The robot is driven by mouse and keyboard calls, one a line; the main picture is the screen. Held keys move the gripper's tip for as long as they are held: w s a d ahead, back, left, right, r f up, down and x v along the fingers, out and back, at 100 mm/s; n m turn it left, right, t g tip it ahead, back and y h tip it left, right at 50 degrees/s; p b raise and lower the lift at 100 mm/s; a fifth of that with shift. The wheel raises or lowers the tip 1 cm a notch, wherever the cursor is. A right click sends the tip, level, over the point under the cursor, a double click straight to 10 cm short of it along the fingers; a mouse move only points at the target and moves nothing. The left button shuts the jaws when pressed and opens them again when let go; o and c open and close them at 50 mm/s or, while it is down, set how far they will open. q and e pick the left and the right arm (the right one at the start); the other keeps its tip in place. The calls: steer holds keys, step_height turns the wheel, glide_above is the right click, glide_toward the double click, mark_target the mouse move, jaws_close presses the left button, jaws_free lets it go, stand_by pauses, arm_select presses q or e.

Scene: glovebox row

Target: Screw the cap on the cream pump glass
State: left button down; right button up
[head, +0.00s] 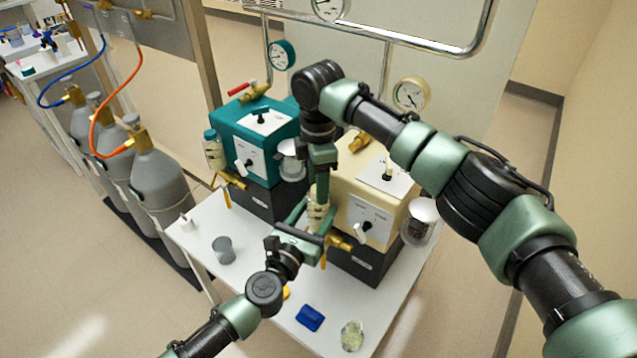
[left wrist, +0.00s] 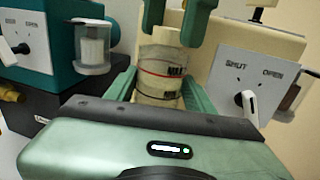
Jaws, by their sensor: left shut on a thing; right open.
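The cream pump (head: 382,200) stands on the white table behind my grippers. Its glass (left wrist: 160,78), with a MAX mark and a red line, is upright in the left wrist view. My left gripper (head: 311,222) is shut around this glass, one green finger on each side. My right gripper (head: 321,190) is above it, pointing down; its open fingers show at the top edge of the left wrist view (left wrist: 178,20). A pale cream part, possibly the cap (left wrist: 172,20), shows between them; whether it sits on the glass I cannot tell.
The teal pump (head: 250,140) stands to the left. On the white table (head: 205,268) are a grey cup (head: 223,250), a blue object (head: 310,317) and a clear greenish container (head: 352,335). Gas cylinders (head: 160,190) stand at the left. A brass valve (head: 340,242) is close to my left gripper.

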step_height(320, 180, up, 4)
steer(key=shift+d+r, duration=0.1)
steer(key=shift+r, duration=0.05)
steer(key=shift+c, duration=0.3)
steer(key=shift+r+n, duration=1.7)
steer(key=shift+r, duration=0.05)
steer(key=shift+f, duration=0.15)
steer(key=shift+f, duration=3.9)
